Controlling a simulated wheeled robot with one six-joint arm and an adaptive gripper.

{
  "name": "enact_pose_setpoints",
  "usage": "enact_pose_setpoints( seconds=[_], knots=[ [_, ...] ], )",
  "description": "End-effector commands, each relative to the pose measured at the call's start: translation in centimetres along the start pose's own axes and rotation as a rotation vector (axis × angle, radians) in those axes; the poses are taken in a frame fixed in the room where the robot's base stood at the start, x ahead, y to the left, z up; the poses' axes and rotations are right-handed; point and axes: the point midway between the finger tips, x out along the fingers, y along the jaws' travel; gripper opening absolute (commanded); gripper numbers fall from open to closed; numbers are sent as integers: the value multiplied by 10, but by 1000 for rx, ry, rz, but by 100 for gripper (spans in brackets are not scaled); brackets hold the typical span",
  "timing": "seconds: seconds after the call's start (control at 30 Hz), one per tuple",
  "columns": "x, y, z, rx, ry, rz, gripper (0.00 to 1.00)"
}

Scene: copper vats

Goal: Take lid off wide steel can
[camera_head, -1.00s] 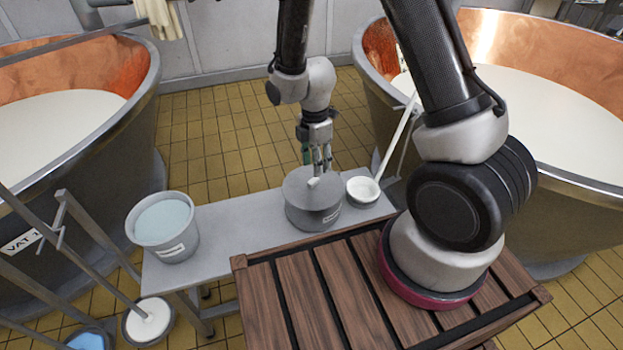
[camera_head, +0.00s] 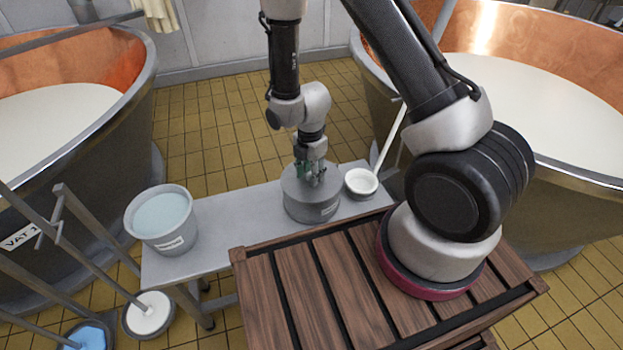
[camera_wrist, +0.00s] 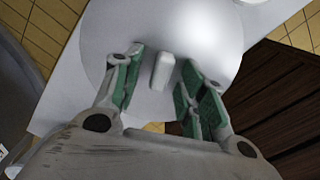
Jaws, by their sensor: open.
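The wide steel can (camera_head: 312,210) stands on the grey bench with its flat grey lid (camera_head: 292,186) on top. In the wrist view the lid (camera_wrist: 205,30) is a pale disc with a light raised knob (camera_wrist: 163,71) at its middle. My gripper (camera_head: 310,178) is directly above the lid, pointing down. In the wrist view my gripper (camera_wrist: 160,95) is open, with one green-padded finger on each side of the knob and a gap to both. The knob is mostly hidden by the fingers in the head view. I cannot tell how far the fingertips are above the lid.
A white ladle bowl (camera_head: 361,183) with a long handle stands right of the can, close by. A bucket of bluish liquid (camera_head: 162,220) is at the bench's left end. Copper vats stand on both sides. The bench (camera_head: 225,215) between bucket and can is clear.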

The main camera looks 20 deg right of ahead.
Motion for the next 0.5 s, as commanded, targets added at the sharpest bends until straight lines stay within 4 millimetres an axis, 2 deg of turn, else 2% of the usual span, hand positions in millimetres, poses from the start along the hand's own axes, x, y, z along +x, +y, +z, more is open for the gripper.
enact_pose_setpoints(
  seconds=[0.07, 0.1, 0.3, 0.5],
  knots=[
    [0, 0, 0, 0, 0, 0, 41],
    [0, 0, 0, 0, 0, 0, 37],
    [0, 0, 0, 1, 0, 0, 1],
    [-1, 0, 0, 1, 0, 0, 0]
  ],
)
